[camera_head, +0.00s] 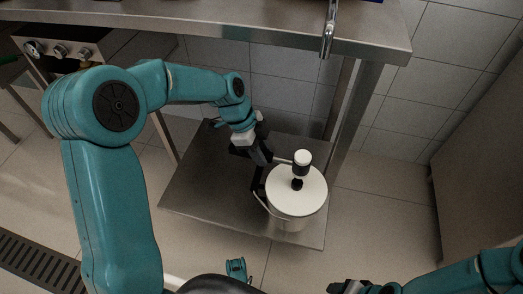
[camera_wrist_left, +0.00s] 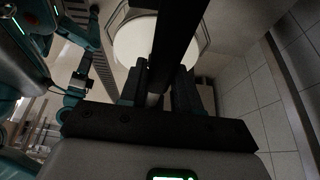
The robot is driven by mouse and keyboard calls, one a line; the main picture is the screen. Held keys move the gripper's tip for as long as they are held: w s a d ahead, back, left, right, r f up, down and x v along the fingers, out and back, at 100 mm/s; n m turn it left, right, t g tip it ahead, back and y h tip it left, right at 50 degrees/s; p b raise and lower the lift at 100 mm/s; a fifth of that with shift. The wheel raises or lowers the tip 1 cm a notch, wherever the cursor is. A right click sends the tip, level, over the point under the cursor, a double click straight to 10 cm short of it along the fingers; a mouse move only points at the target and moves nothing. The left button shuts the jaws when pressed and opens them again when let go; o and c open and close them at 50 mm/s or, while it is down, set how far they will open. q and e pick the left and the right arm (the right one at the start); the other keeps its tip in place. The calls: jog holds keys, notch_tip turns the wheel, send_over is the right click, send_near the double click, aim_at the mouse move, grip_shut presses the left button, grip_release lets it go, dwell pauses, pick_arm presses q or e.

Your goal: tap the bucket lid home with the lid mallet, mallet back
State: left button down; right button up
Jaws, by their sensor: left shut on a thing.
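The white bucket (camera_head: 293,224) stands on the low steel shelf with its round white lid (camera_head: 312,192) on top. The lid also shows in the left wrist view (camera_wrist_left: 130,42). My left gripper (camera_head: 266,158) is at the lid's far left side, shut on the mallet's handle. The mallet's black-and-white head (camera_head: 302,163) is over the far part of the lid. Whether the head touches the lid I cannot tell. In the left wrist view a dark bar crosses the lid between my fingers (camera_wrist_left: 158,92). My right gripper (camera_head: 348,287) is at the bottom edge, away from the bucket; its jaws are unclear.
The low steel shelf (camera_head: 205,190) has bare room left of the bucket. A steel counter (camera_head: 200,22) overhangs behind, with a tap (camera_head: 329,35) and a leg (camera_head: 350,105) close to the bucket's far right. A knobbed panel (camera_head: 60,50) is at the left.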

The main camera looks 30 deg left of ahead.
dwell(0.3)
pick_arm(q)
jog(key=shift+r, duration=0.1)
jog(key=shift+r+p, duration=0.35)
jog(key=shift+p, duration=0.05)
jog(key=shift+r+p, duration=1.1)
jog(key=shift+r, duration=0.45)
notch_tip(320, 180, up, 6)
jog(key=p, duration=0.4)
jog(key=shift+s, duration=0.15)
